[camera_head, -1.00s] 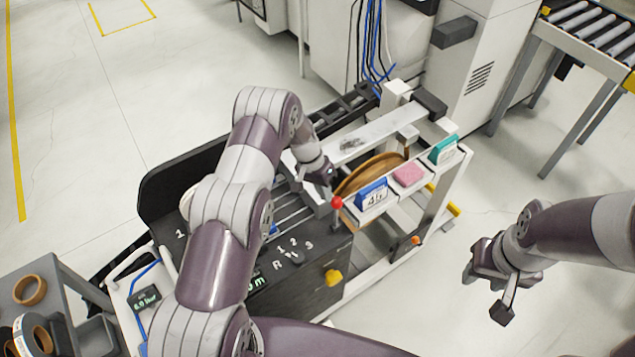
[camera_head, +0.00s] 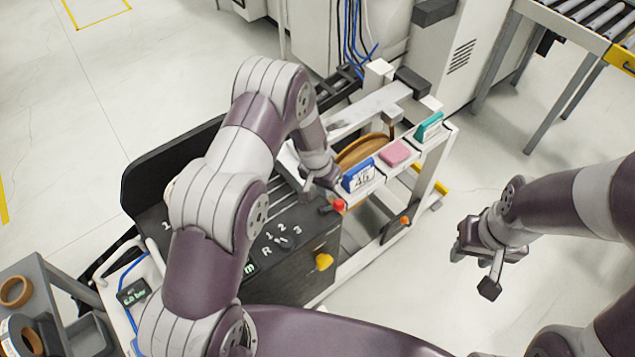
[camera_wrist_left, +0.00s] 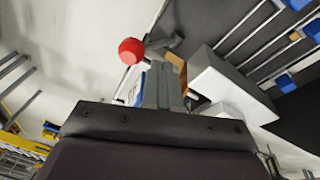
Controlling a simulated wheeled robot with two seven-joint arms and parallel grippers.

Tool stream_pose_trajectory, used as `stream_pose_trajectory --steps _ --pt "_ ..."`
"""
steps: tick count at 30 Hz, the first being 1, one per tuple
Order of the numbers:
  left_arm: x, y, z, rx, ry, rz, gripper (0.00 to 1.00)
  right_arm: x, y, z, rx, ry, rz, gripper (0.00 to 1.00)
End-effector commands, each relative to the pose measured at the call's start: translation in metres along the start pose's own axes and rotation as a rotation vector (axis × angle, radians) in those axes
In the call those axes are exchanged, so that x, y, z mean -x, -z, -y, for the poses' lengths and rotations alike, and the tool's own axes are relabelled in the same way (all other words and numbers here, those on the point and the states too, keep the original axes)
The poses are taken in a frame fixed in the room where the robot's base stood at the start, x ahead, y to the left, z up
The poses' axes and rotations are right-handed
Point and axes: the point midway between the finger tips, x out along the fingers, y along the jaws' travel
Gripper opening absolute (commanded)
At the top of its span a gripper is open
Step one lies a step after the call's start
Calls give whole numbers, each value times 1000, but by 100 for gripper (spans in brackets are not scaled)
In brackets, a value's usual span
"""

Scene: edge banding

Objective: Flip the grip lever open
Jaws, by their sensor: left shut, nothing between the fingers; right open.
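The grip lever's red knob (camera_head: 339,205) is at the front edge of the black machine top in the head view. Its short dark stem lies tilted over, with the knob toward the right. In the left wrist view the red knob (camera_wrist_left: 131,51) is left of the finger ends, its dark stem running right. My left gripper (camera_head: 322,180) is just above and behind the lever, pointing down. In the wrist view its grey fingers (camera_wrist_left: 163,85) are together and empty; whether they touch the stem is unclear. My right gripper (camera_head: 475,268) hangs open and empty over the floor at right.
A blue box marked 45 (camera_head: 358,175), a pink block (camera_head: 395,153) and a teal box (camera_head: 429,126) stand on the white rail beside a brown roll (camera_head: 362,149). Floor at right is free.

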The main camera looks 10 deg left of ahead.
Motion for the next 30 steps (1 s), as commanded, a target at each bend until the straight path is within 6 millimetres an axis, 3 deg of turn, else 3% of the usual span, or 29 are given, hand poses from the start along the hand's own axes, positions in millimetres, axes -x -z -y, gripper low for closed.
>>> stream_pose_trajectory --steps 1,9,30 --pt "-6 -2 -4 -1 0 -1 0 -9 -1 0 0 0 0 43" --pt "-10 -10 -23 -1 -1 1 0 -24 -3 0 0 0 0 43" --pt "-14 -19 -32 -2 -7 18 0 -29 -3 0 0 0 0 43"
